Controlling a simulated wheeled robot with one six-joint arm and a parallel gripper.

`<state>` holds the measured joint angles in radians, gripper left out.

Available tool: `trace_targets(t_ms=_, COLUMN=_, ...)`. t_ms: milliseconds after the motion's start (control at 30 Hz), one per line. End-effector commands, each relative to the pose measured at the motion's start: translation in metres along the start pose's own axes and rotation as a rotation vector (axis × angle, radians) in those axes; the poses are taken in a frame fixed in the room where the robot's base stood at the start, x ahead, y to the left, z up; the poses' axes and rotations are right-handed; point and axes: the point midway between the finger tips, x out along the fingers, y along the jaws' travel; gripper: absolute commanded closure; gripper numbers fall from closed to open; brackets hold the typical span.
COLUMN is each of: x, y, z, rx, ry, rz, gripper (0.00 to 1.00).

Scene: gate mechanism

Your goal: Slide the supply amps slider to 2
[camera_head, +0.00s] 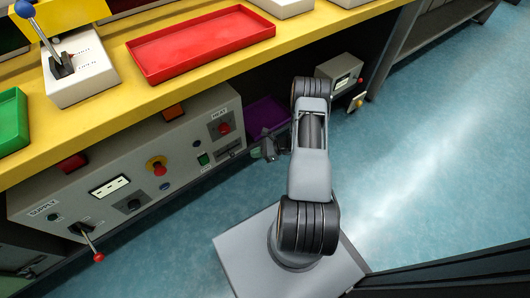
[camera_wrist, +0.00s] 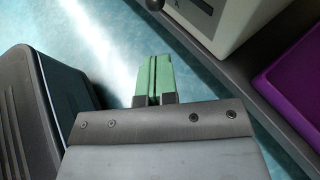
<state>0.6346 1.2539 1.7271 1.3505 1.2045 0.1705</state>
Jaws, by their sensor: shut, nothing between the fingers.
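The grey control panel (camera_head: 185,190) under the yellow bench carries a SUPPLY label (camera_head: 43,207) at its left end. Near that label are a small dark knob (camera_head: 54,217) and a lever with a red ball end (camera_head: 98,257). I cannot make out which control is the amps slider or read its setting; a dark slot-like part (camera_head: 230,151) shows near the panel's right end. My gripper (camera_head: 262,150) is right of the panel, near the purple tray, apart from the panel. In the wrist view its green fingers (camera_wrist: 152,78) are shut and empty over the floor.
A purple tray (camera_head: 268,112) sits on the lower shelf, also at right in the wrist view (camera_wrist: 295,75). A small grey box with a display (camera_head: 340,72) stands beyond my arm. A red tray (camera_head: 200,43) lies on the bench. The blue floor at right is clear.

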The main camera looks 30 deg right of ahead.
Motion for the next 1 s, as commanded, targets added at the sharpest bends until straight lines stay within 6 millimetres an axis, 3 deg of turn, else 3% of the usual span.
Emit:
trace_targets(t_ms=133, x=0.028, y=0.001, z=-0.002, rx=-0.001, ry=0.001, rz=0.004, gripper=1.00)
trace_targets(t_ms=400, x=0.051, y=0.000, z=0.016, rx=-0.002, ry=0.001, rz=0.002, gripper=1.00)
trace_targets(t_ms=1000, x=0.057, y=0.000, z=0.021, rx=0.002, ry=0.001, rz=-0.004, gripper=1.00)
